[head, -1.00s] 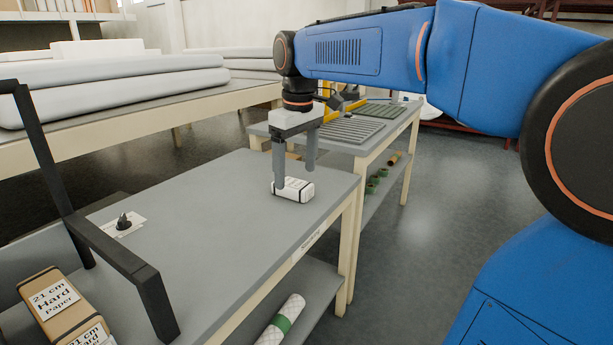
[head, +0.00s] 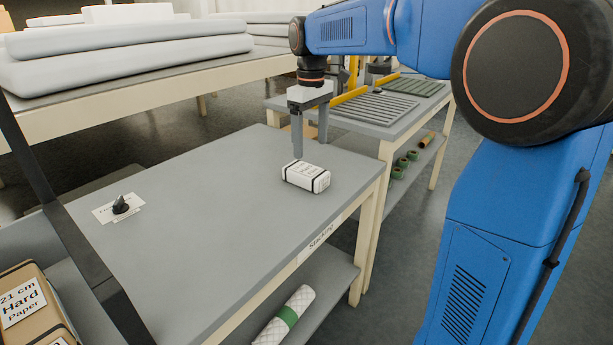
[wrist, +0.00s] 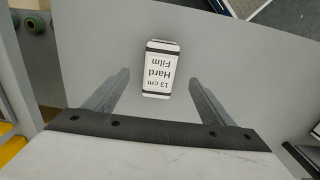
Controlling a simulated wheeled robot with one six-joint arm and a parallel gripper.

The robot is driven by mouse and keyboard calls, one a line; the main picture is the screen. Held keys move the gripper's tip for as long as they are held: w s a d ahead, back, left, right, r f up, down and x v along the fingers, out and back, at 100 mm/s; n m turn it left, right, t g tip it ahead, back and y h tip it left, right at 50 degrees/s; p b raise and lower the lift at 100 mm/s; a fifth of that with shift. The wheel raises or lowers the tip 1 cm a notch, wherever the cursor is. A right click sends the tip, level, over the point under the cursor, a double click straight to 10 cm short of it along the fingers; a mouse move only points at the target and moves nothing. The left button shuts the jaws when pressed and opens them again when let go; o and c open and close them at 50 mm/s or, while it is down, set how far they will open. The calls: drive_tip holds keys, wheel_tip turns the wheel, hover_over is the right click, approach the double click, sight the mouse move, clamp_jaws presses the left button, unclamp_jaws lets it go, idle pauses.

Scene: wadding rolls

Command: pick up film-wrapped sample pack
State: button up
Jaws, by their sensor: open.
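The film-wrapped sample pack (head: 306,177) is a small white block with dark bands. It lies on the grey table (head: 205,215) close to its right edge. My gripper (head: 311,145) points down just behind the pack in the head view. In the wrist view my gripper (wrist: 160,78) is open, with nothing between its fingers. The head view does not clearly show the gap between fingertips and pack.
A dark knob-like item (head: 121,206) stands on a paper card at the table's left. A brown "21 cm Hard Paper" box (head: 35,300) is at lower left. The table's middle is clear.

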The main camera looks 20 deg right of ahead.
sight(310, 170)
wheel_tip(310, 170, down, 10)
drive_tip(key=shift+f, duration=0.15)
idle(0.5)
drive_tip(key=c, duration=1.2)
